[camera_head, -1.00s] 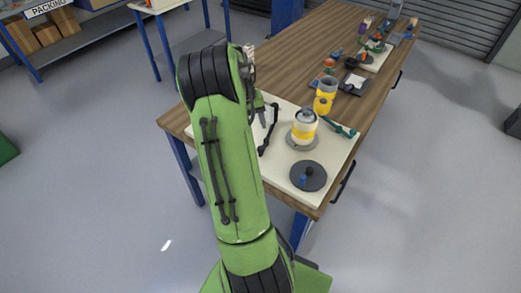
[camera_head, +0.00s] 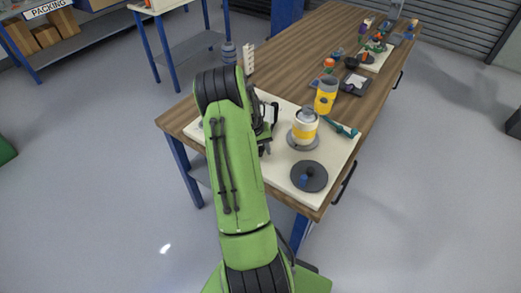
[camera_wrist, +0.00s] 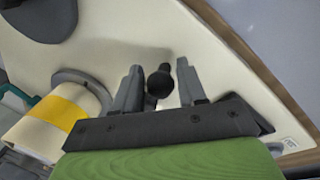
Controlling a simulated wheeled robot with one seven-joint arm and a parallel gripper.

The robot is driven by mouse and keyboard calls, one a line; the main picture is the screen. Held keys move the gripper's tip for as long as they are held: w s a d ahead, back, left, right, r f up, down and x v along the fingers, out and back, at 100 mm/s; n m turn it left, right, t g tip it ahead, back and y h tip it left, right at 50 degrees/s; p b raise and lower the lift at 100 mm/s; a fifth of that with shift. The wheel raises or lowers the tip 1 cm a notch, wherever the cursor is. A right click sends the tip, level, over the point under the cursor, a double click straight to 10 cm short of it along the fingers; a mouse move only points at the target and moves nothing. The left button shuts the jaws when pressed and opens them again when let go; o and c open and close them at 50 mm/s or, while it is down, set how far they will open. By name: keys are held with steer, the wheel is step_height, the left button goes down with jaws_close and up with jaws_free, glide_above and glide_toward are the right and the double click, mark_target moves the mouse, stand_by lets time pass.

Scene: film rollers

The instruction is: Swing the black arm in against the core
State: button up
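The core (camera_head: 305,127), a white and yellow roll on a grey round base, stands on the cream board; it also shows at the left of the wrist view (camera_wrist: 62,118). The black arm (camera_head: 275,111) stands left of the core, apart from it, and is mostly hidden behind my own arm in the head view. In the wrist view its round black knob (camera_wrist: 160,84) lies between the fingers of my gripper (camera_wrist: 158,68). The fingers are apart, with a visible gap beside the knob. In the head view my gripper is largely hidden by my forearm.
The cream board (camera_head: 328,150) lies on the near end of the wooden table (camera_head: 285,55). A dark disc (camera_head: 309,177) with a blue knob is at its front, a teal tool (camera_head: 341,129) at its right. A yellow cup (camera_head: 326,96) stands behind. Several other parts lie farther back.

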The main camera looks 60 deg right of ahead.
jaws_close()
steer(key=shift+w, duration=0.15)
steer(key=m, duration=0.1)
steer(key=w+m, duration=0.1)
steer(key=shift+w+m+y, duration=0.25)
steer(key=shift+m+y, duration=0.05)
steer(key=shift+w+d+m+y+b, duration=0.2)
steer(key=shift+w+m, duration=0.45)
steer(key=shift+m, duration=0.4)
steer(key=shift+w+d+m+y+b, duration=0.1)
steer(key=shift+w+d+m+b, duration=0.1)
steer(key=shift+w+m, duration=0.65)
steer(key=shift+s+m, duration=0.2)
steer(key=shift+m, duration=0.2)
steer(key=shift+o, duration=1.6)
jaws_free()
